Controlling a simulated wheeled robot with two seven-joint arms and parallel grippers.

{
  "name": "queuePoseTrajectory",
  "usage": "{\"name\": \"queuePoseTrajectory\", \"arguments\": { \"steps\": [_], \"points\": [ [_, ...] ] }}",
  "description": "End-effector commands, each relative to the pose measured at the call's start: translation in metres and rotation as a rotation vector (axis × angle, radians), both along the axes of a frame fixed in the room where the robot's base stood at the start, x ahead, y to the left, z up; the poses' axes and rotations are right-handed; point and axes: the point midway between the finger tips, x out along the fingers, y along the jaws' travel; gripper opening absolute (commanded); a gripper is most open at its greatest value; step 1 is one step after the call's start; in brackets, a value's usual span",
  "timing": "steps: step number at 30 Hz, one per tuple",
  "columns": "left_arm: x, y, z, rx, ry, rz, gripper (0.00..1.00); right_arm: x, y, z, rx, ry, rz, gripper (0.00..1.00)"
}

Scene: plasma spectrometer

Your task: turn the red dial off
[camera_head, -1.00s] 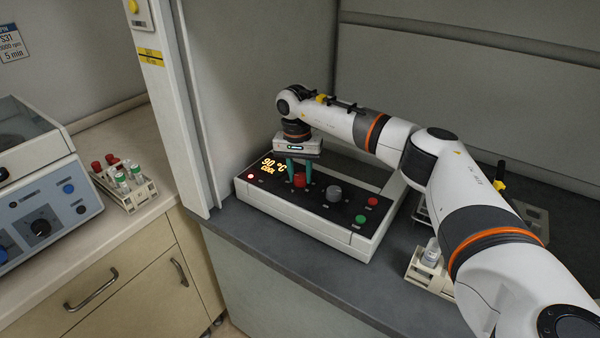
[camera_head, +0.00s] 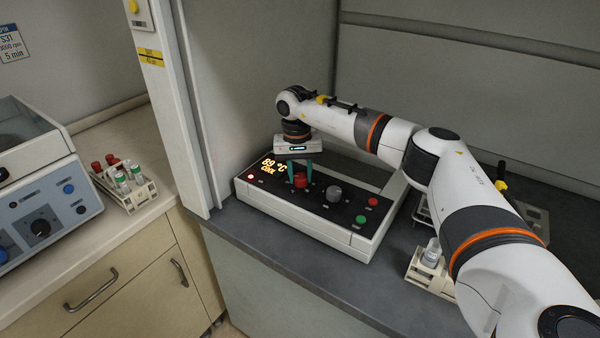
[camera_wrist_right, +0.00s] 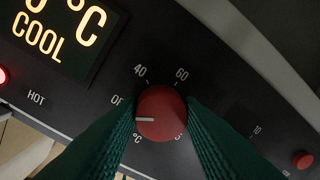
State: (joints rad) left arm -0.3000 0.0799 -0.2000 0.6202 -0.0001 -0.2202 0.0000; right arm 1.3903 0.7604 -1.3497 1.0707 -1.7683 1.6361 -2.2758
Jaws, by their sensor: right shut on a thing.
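The red dial (camera_head: 300,180) sits on the dark top panel of a white control box (camera_head: 310,230). My right gripper (camera_head: 300,178) points down with its green fingers on either side of the dial, shut on it. In the right wrist view the red dial (camera_wrist_right: 161,112) lies between the two ridged fingers. Its white pointer line points left in that view, just below a partly hidden label beginning "OF". Marks 40 and 60 show above it. The display (camera_head: 273,166) reads 89 °C COOL in the head view. My left gripper is not in view.
A grey knob (camera_head: 333,194), a red button (camera_head: 373,201) and a green button (camera_head: 360,219) are on the same panel. A small rack with a vial (camera_head: 431,252) stands to the right. A tube rack (camera_head: 130,187) and a centrifuge-like device (camera_head: 40,190) are at left.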

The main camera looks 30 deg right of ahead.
Motion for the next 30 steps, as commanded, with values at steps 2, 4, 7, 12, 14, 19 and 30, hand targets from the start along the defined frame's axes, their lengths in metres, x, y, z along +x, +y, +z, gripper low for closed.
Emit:
{"name": "queuePoseTrajectory", "arguments": {
  "steps": [2, 4, 7, 12, 14, 19, 30],
  "points": [
    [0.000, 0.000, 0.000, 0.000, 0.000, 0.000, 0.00, 0.001, -0.001, 0.003, -0.001, -0.007, -0.001, 0.42],
    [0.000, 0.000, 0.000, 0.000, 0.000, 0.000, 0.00, 0.001, -0.001, 0.002, 0.000, -0.006, -0.001, 0.53],
    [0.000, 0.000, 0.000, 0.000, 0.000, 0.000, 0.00, 0.001, 0.000, 0.002, -0.001, -0.004, -0.001, 0.55],
    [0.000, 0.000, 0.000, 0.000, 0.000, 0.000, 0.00, 0.000, 0.000, 0.001, 0.000, -0.002, -0.001, 0.55],
    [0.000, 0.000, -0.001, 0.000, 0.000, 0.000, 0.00, 0.001, 0.000, 0.002, 0.000, -0.002, -0.001, 0.55],
    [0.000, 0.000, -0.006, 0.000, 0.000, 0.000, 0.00, 0.002, 0.001, 0.021, 0.000, -0.006, -0.001, 0.55],
    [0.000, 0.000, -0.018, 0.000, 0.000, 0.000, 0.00, 0.004, 0.005, 0.097, 0.001, -0.006, -0.002, 0.55]
  ]
}}
